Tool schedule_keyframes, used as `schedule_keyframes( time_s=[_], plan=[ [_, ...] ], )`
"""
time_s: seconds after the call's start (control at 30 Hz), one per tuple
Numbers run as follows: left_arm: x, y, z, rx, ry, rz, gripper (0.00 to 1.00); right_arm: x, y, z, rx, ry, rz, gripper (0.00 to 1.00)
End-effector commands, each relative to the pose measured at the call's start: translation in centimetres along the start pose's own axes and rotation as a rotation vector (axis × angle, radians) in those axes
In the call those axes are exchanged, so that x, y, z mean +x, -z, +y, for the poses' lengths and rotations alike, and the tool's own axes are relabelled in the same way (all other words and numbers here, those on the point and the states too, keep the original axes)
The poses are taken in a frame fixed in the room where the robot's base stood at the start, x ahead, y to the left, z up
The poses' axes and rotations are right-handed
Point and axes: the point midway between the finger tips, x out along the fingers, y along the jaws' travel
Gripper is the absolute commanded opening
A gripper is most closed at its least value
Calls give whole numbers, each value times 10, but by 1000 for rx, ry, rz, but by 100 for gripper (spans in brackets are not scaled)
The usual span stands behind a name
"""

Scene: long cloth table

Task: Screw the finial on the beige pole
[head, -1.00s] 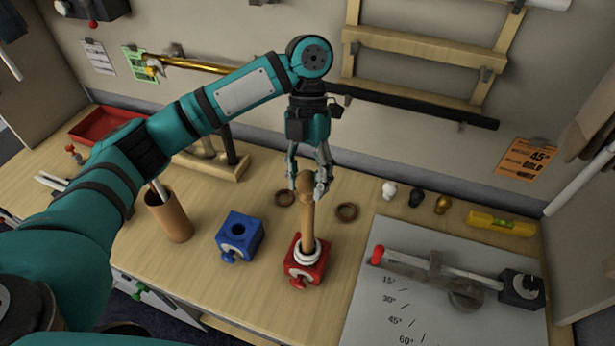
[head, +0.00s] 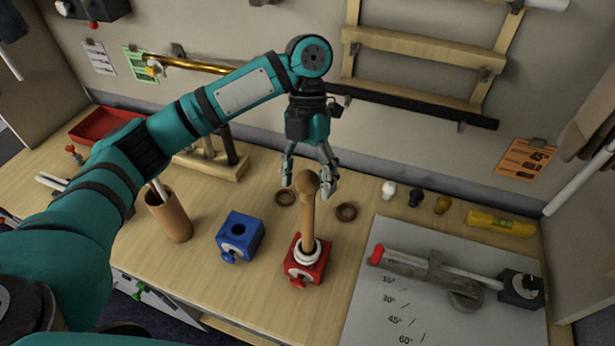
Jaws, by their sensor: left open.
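The beige pole (head: 308,218) stands upright in the red clamp block (head: 306,270), with a white ring around its foot. A rounded wooden finial (head: 307,182) of similar colour sits on the pole's top end. I cannot tell how tightly it is seated. My left gripper (head: 309,186) points down over the pole top. Its fingers are spread, one to each side of the finial, with visible gaps. My right gripper is not in view.
White (head: 389,190), black (head: 415,197) and gold (head: 441,205) knobs stand at the back right. Two brown rings lie behind the pole. A blue block (head: 239,237) and a brown cup (head: 169,217) stand left. A marked board (head: 375,315) with a tool lies right.

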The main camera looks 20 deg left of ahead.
Motion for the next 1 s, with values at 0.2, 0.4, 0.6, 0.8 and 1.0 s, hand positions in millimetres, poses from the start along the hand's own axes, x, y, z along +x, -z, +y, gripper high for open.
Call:
schedule_keyframes(
  time_s=[0.2,0.4,0.6,0.8,1.0],
  plan=[
    [1,0,1,-164,71,-36,69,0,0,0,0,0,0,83],
    [1,1,1,-494,209,-107,69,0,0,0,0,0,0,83],
    [1,1,1,-807,340,-177,69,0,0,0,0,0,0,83],
    [1,1,0,-1079,455,-236,69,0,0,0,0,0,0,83],
    [0,0,0,-1179,495,-256,69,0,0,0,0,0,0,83]
  ],
)
